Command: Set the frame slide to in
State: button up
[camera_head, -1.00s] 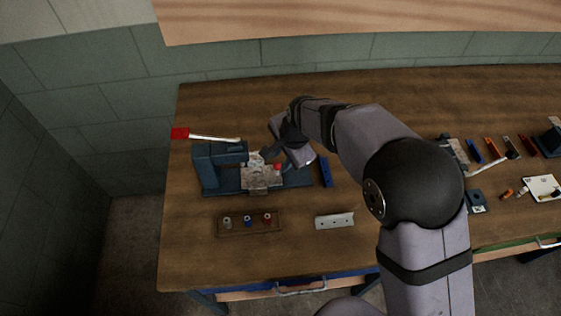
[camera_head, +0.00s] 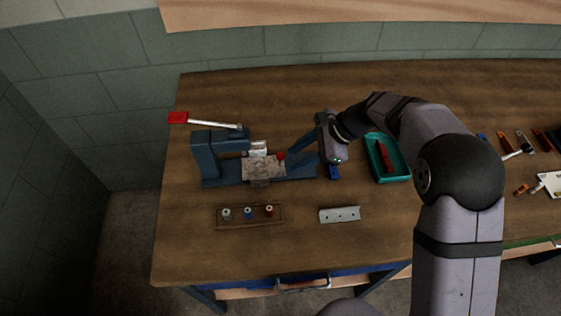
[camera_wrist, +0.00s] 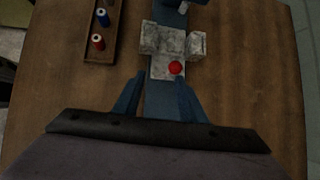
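A dark blue fixture (camera_head: 207,160) with an upright post and overhanging arm stands on the bench at left. It carries a pale, mottled frame block (camera_head: 264,168), also in the wrist view (camera_wrist: 161,40). A red knob (camera_head: 281,155) is at the block's right end; the wrist view shows the knob (camera_wrist: 176,68) at its near edge. I cannot tell the slide's setting. My gripper (camera_wrist: 160,77) is open, its two blue fingers apart and empty. The knob lies just ahead of the fingertips, towards the right finger. In the head view the gripper (camera_head: 297,152) is right of the knob.
A wooden holder (camera_head: 238,221) with several small spools and a pale drilled strip (camera_head: 340,214) lie in front. A red-ended tool (camera_head: 205,121) lies behind the fixture. A teal tray (camera_head: 401,172) with a red item is to the right.

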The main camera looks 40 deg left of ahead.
aim_at(280, 156)
jog(key=f+y+b, duration=0.1)
jog(key=b, duration=0.1)
jog(key=f+g+y+b, duration=0.1)
jog(key=shift+w+d+f+b, duration=0.1)
jog(key=shift+w+b, duration=0.25)
jog(key=shift+b, duration=0.05)
jog(key=shift+w+g+y+b, duration=0.2)
jog(key=shift+g+y+b, duration=0.35)
jog(key=shift+b, duration=0.25)
jog(key=shift+w+r+n+g+y+b, duration=0.2)
jog(key=shift+w+n+g+y+b, duration=0.15)
jog(key=shift+y+b, duration=0.55)
jog(key=shift+w+d+r+y+b, duration=0.15)
jog(key=shift+w+r+y+b, duration=0.2)
jog(key=shift+w+r+b, duration=0.1)
jog(key=shift+s+a+f, duration=0.1)
jog(key=shift+s+a, duration=0.2)
jog(key=shift+a, duration=0.1)
jog(key=shift+p+x, duration=0.95)
jog(key=shift+x, duration=2.3)
grip_shut()
